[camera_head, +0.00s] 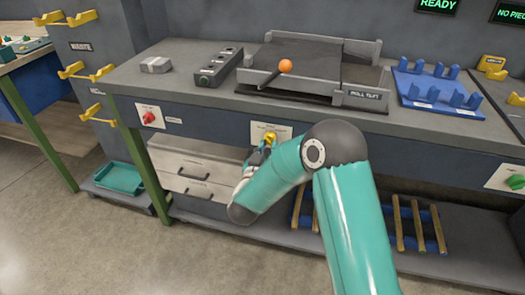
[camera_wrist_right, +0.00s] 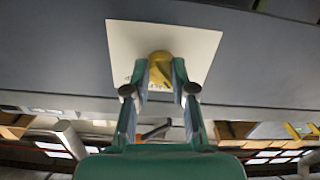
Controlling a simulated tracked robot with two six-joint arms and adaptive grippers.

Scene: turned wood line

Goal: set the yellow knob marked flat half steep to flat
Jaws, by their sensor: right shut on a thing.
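The yellow knob (camera_head: 270,137) sits on a pale plate (camera_head: 257,132) on the front panel of the bench. In the right wrist view the knob (camera_wrist_right: 160,62) shows between my fingertips, against the white plate (camera_wrist_right: 196,42). My right gripper (camera_wrist_right: 160,78) is shut on the knob, one finger on each side. In the head view my right gripper (camera_head: 262,150) is partly hidden by my teal arm. The lettering on the plate is mostly covered, so I cannot tell which mark the knob points to. My left gripper is not in view.
A red knob (camera_head: 149,117) is on the panel to the left and a green knob (camera_head: 515,182) to the right. Above, the bench top holds a roll test ramp (camera_head: 300,65) with an orange ball (camera_head: 285,66) and a blue rack (camera_head: 436,92). Drawers (camera_head: 190,170) lie below left.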

